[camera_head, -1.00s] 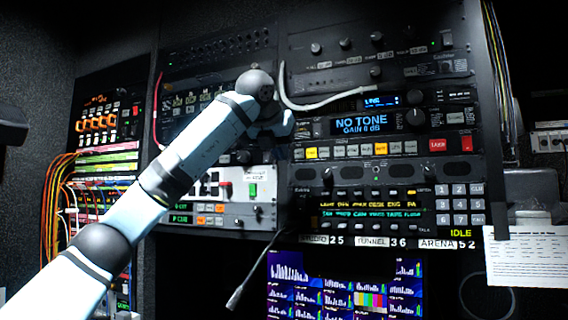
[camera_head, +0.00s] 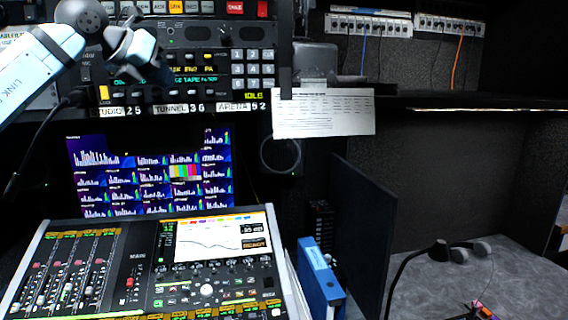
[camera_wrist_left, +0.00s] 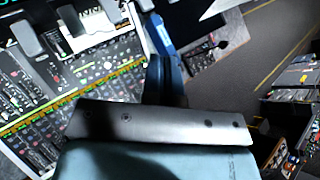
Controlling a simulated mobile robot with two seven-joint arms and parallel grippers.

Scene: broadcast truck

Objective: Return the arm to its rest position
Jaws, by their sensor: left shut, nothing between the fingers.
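My left arm comes in from the left edge of the head view. Its left gripper (camera_head: 160,72) hangs in front of the lower intercom panel (camera_head: 220,68), pointing down and to the right. The fingers are shut and hold nothing. In the left wrist view the dark closed fingers (camera_wrist_left: 164,80) stick out past the grey gripper body, with the mixing console behind on the left. The gap between the gripper and the panel is hard to judge. My right gripper is not in view.
Below the arm are a multiview monitor (camera_head: 150,175) and a mixing console (camera_head: 150,270). A paper sheet (camera_head: 323,112) hangs right of the rack. Blue binders (camera_head: 320,280), a dark upright panel (camera_head: 362,235) and a grey desk (camera_head: 480,275) with headphones stand at right.

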